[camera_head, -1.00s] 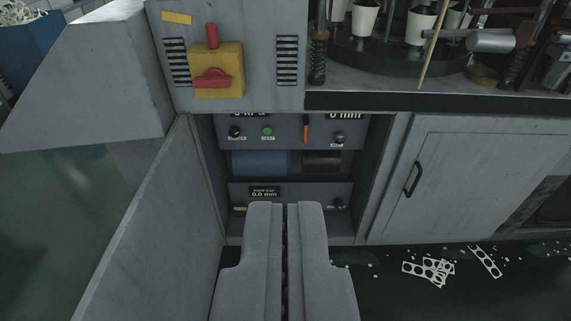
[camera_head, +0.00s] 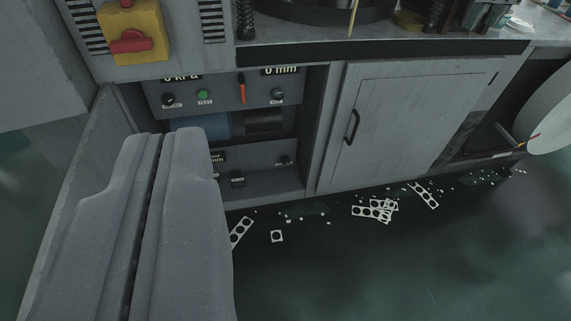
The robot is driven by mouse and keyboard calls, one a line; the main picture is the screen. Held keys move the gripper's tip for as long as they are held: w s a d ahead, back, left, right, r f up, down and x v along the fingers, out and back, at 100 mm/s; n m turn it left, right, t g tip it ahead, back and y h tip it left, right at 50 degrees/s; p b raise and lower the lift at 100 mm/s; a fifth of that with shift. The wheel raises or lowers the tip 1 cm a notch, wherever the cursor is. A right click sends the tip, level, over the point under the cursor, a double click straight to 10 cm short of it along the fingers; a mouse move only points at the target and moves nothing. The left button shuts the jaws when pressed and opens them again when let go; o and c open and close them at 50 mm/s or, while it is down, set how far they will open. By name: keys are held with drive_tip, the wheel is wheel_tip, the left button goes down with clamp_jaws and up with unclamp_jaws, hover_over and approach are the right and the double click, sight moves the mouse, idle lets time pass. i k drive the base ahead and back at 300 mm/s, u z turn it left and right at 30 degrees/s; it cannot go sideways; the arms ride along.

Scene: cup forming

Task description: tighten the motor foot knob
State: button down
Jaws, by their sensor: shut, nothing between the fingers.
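My gripper (camera_head: 163,140) is shut and empty. It fills the lower left of the view, its fingertips overlapping the left part of the open cabinet bay. In the bay a lower grey panel (camera_head: 262,178) carries a small display, partly hidden by my right finger, with "mm" readable. A small dark knob (camera_head: 285,160) sits at that panel's right side, apart from my fingers and to their right. I cannot tell for sure whether it is the motor foot knob. A dark motor-like cylinder (camera_head: 264,122) lies in shadow above this panel, beside a blue part (camera_head: 214,126).
An upper panel (camera_head: 222,98) has two black knobs, a green button and an orange lever. An open door (camera_head: 88,165) stands left of the bay. A closed door (camera_head: 400,125) with a black handle is to the right. Punched metal scraps (camera_head: 372,210) lie on the floor.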

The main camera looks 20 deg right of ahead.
sight(284, 159)
drive_tip(key=z, duration=2.8)
drive_tip(key=k, duration=0.55)
drive_tip(key=u, duration=2.2)
drive_tip(key=i, duration=0.95)
